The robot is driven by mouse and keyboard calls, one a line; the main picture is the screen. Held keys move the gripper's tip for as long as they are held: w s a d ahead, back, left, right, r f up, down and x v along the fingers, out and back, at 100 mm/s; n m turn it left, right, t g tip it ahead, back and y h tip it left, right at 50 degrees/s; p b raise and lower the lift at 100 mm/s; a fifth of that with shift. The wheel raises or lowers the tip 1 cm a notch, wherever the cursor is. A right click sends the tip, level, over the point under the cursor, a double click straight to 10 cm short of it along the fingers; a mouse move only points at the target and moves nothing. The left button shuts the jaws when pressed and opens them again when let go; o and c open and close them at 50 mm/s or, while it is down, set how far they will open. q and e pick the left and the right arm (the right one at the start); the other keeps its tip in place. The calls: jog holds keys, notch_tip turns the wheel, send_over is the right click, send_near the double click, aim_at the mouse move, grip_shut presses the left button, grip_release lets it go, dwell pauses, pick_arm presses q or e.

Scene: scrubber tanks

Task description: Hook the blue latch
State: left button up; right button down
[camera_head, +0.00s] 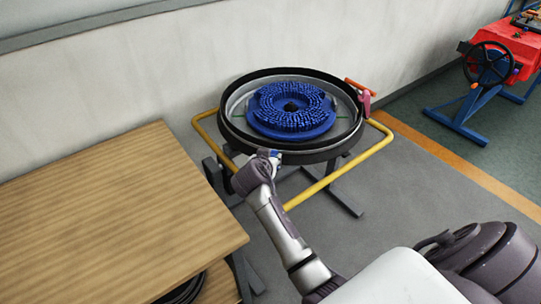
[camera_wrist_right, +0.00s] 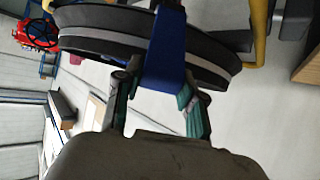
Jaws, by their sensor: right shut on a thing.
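The blue latch (camera_wrist_right: 166,52) stands out in the right wrist view as a broad blue strip lying across the dark rim of a round tank (camera_head: 232,142). Only a small blue bit of the latch (camera_head: 276,153) shows in the head view, at the tank's front edge. My right gripper (camera_wrist_right: 156,90) is shut on the latch's lower end, one finger on each side. In the head view my right gripper (camera_head: 267,157) is at the front rim and its wrist mostly hides the latch. My left gripper is not in view.
A blue bristle brush (camera_head: 291,108) lies in the tank. A red-and-pink latch (camera_head: 361,95) sits on the right rim. A yellow tube frame (camera_head: 345,170) surrounds the tank. A wooden table (camera_head: 100,215) stands left, a red machine (camera_head: 512,45) far right. A wall is behind.

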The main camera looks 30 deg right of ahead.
jog(key=w+d+g+y+p, duration=0.1)
jog(key=p, duration=0.1)
jog(key=w+d+r+g+y+p, duration=0.1)
jog(key=p, duration=0.1)
jog(key=w+d+r+g+y+p, duration=0.1)
jog(key=p, duration=0.1)
jog(key=shift+w+d+g+y, duration=0.3)
jog(key=shift+w+g+y, duration=0.05)
jog(key=shift+g+y, duration=0.05)
jog(key=shift+w+d+f+g+y, duration=0.35)
jog(key=shift+w+d+g+y, duration=0.4)
jog(key=shift+d, duration=0.1)
jog(key=shift+w+d, duration=0.2)
jog(key=shift+d, duration=0.05)
jog(key=shift+w+d+r, duration=0.15)
jog(key=c, duration=1)
grip_release()
jog(key=shift+o, duration=1.6)
jog(key=shift+w+f, duration=0.1)
jog(key=shift+f, duration=0.15)
